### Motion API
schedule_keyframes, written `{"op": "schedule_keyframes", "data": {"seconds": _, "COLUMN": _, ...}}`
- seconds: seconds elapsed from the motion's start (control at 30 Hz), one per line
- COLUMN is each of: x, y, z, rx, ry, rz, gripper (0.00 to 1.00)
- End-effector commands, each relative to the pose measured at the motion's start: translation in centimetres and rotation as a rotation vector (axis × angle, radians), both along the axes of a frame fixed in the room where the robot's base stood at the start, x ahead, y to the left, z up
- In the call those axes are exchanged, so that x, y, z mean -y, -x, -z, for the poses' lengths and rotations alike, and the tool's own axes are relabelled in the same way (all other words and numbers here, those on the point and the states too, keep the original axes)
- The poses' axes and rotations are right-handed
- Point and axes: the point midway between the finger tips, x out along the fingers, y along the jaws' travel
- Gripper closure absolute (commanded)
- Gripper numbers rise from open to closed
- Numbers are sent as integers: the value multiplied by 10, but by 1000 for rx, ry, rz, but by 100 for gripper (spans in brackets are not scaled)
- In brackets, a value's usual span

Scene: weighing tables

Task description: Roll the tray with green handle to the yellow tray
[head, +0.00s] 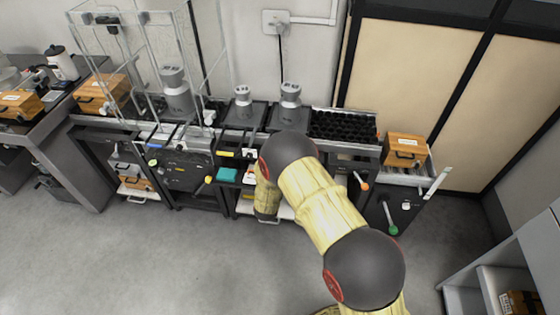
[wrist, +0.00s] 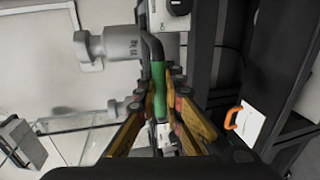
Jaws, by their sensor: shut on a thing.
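In the wrist view, my gripper (wrist: 162,78) is shut on a green handle (wrist: 159,94). The handle continues into a bent black rod at its upper end. In the head view, my gripper is hidden behind my arm, in front of the middle of the bench. Another green-ended lever (head: 392,230) hangs at the front of the right-hand unit there, apart from my arm. A yellow strip (head: 227,153) shows on a dark unit left of my arm; I cannot tell whether it belongs to the yellow tray. The body of the held tray is not clear.
Grey weights (head: 242,103) stand along the bench. A clear enclosure (head: 140,60) is at the left, and an orange box (head: 405,149) at the right end. An orange handle (wrist: 232,118) is right of my gripper in the wrist view. The grey floor (head: 200,265) in front is open.

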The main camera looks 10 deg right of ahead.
Motion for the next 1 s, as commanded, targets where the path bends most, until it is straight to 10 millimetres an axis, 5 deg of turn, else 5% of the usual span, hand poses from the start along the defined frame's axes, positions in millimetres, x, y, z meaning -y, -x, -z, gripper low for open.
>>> {"op": "schedule_keyframes", "data": {"seconds": 0.1, "x": 0, "y": 2, "z": 3, "rx": -7, "ry": 1, "rz": -1, "gripper": 100}}
{"op": "schedule_keyframes", "data": {"seconds": 0.13, "x": 0, "y": 2, "z": 3, "rx": -7, "ry": 1, "rz": -1, "gripper": 89}}
{"op": "schedule_keyframes", "data": {"seconds": 0.4, "x": 0, "y": 1, "z": 2, "rx": -3, "ry": 1, "rz": 0, "gripper": 74}}
{"op": "schedule_keyframes", "data": {"seconds": 0.77, "x": -1, "y": 4, "z": -1, "rx": -1, "ry": 0, "rz": -1, "gripper": 74}}
{"op": "schedule_keyframes", "data": {"seconds": 1.0, "x": -13, "y": 40, "z": -8, "rx": -2, "ry": 1, "rz": -3, "gripper": 74}}
